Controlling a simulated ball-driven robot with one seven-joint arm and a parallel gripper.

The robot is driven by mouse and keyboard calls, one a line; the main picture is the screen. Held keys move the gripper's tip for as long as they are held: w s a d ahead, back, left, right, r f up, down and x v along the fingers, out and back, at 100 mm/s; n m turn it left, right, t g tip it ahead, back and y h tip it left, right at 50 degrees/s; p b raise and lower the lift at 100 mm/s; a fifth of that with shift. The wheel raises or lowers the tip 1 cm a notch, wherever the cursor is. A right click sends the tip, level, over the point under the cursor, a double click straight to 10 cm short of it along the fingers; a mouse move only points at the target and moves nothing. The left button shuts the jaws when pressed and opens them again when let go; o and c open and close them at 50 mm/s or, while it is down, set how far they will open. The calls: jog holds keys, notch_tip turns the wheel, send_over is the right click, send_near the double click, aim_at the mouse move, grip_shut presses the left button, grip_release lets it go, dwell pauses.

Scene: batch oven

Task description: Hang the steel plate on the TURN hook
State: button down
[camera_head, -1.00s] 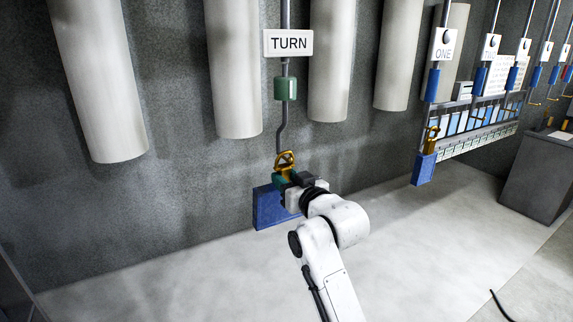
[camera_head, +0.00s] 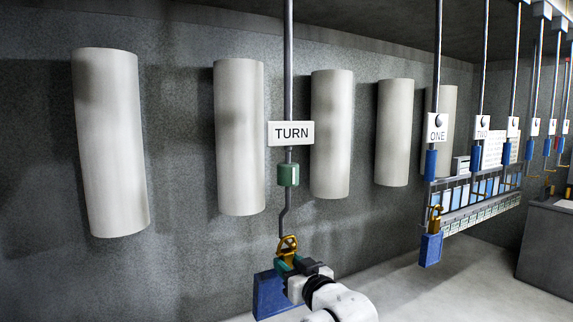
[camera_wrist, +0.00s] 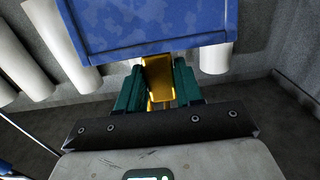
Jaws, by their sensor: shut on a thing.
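A blue plate (camera_head: 268,296) with a yellow hanger (camera_head: 288,243) on top is at my gripper (camera_head: 287,264) in the head view. In the wrist view the green fingers of my gripper (camera_wrist: 158,85) are shut on the yellow hanger (camera_wrist: 158,76), and the mottled blue plate (camera_wrist: 150,28) is beyond it. The TURN hook (camera_head: 282,226) comes down from a rod under the white TURN sign (camera_head: 291,133) and a green block. Its lower end meets the top of the yellow hanger in the picture; I cannot tell whether it passes through the loop.
Another blue plate (camera_head: 431,249) with a yellow hanger hangs below the ONE sign (camera_head: 437,128). More hooks with signs run off to the right, over a grey cabinet (camera_head: 545,245). Pale cylinders (camera_head: 110,145) line the wall behind. The floor (camera_head: 400,290) in front looks clear.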

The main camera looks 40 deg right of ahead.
jog(key=shift+f, duration=0.35)
dwell(0.7)
jog(key=shift+s+a+g+y+p, duration=0.15)
jog(key=shift+g+p, duration=0.25)
jog(key=shift+p, duration=0.75)
jog(key=shift+s+d+g+y+p, duration=0.15)
jog(key=shift+g+p, duration=0.25)
jog(key=shift+p, duration=0.7)
jog(key=shift+s+a+f+g+p, duration=0.1)
jog(key=shift+s+g+p, duration=0.15)
jog(key=shift+p, duration=0.45)
jog(key=shift+w+f+b, duration=0.1)
jog(key=shift+b, duration=0.25)
jog(key=c, duration=1.2)
grip_release()
jog(key=shift+r, duration=0.25)
jog(key=shift+o, duration=0.7)
